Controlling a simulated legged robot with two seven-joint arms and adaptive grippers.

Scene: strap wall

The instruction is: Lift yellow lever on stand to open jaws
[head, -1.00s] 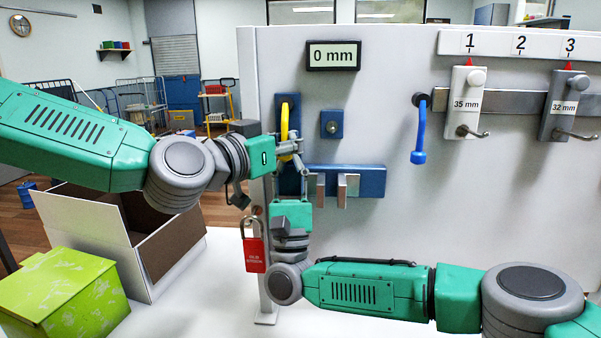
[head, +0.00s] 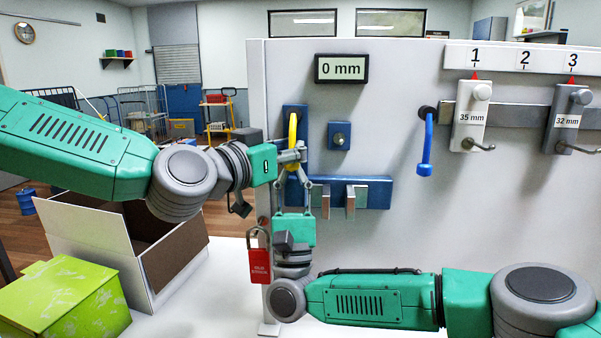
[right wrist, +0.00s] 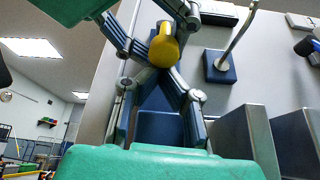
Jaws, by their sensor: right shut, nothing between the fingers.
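The yellow lever (head: 292,127) hangs down on a blue plate (head: 302,112) at the left of the grey panel. My left gripper (head: 294,155) is at the lever's lower part, its fingers around or beside it; I cannot tell if they grip. In the right wrist view the lever's rounded yellow end (right wrist: 164,52) shows close up near the left gripper's fingers. My right gripper (head: 293,188) points up from below, shut and empty, close under the lever end. A blue block with metal jaws (head: 372,193) is just right of the grippers. A display (head: 341,68) reads 0 mm.
A red padlock (head: 258,262) hangs at the panel's left edge. A blue lever (head: 426,150) and gauges marked 35 mm (head: 469,122) and 32 mm (head: 566,122) are to the right. A white box (head: 110,250) and green box (head: 62,305) stand at left.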

